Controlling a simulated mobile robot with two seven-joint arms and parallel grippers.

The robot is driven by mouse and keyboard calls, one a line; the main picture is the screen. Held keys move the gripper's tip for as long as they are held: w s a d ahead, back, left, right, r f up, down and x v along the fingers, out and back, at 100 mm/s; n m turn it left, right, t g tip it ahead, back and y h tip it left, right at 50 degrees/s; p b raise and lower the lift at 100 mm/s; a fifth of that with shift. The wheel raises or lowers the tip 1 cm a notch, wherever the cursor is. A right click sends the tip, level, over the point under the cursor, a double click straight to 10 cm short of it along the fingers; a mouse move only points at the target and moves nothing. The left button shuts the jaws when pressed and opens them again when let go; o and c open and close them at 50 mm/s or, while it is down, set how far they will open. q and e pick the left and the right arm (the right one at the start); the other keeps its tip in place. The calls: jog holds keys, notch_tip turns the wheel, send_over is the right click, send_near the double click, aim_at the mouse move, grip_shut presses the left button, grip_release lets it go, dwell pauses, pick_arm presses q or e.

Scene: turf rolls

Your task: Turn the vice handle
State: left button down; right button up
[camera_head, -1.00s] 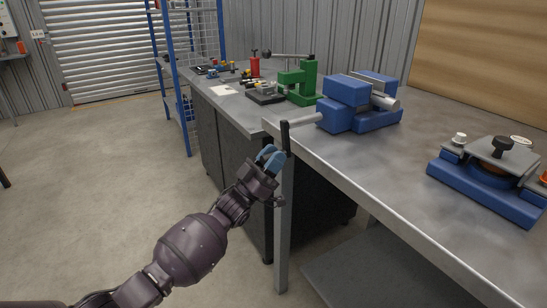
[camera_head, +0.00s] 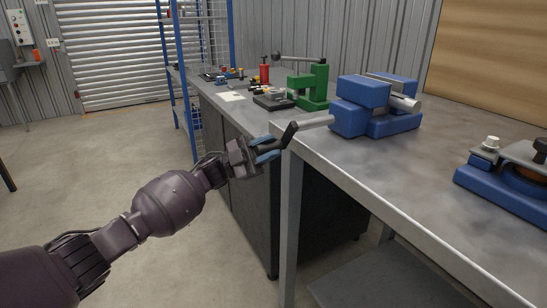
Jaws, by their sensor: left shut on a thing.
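The blue vice (camera_head: 362,105) stands on the metal workbench near its left corner. Its grey screw (camera_head: 314,123) sticks out to the left, past the bench edge. The dark vice handle (camera_head: 288,136) sits at the screw's end and is tilted, its top leaning right. My left gripper (camera_head: 268,150), with blue fingertips, is shut on the lower part of the handle, beside the bench corner. The fingers hide part of the handle's lower end. My right gripper is not in view.
The workbench (camera_head: 400,185) has a bare stretch in front of the vice. A blue device with a grey plate (camera_head: 510,188) stands at the right. A green press (camera_head: 310,87) stands behind the vice on another bench. Blue shelving (camera_head: 181,70) rises at the back left.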

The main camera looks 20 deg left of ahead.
pick_arm(q)
notch_tip(320, 180, up, 5)
jog(key=w+a+m+g+y+p, duration=0.1)
jog(key=m+g+y, duration=0.3)
jog(key=m, duration=0.5)
jog(key=shift+w+a+r+g+y, duration=0.25)
jog(key=shift+w+a+y, duration=0.2)
jog(key=shift+a+y, duration=0.4)
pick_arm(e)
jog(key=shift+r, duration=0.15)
pick_arm(q)
jog(key=shift+d+m, duration=0.1)
jog(key=shift+m, duration=0.2)
jog(key=c, duration=0.9)
grip_release()
jog(key=shift+f, duration=0.1)
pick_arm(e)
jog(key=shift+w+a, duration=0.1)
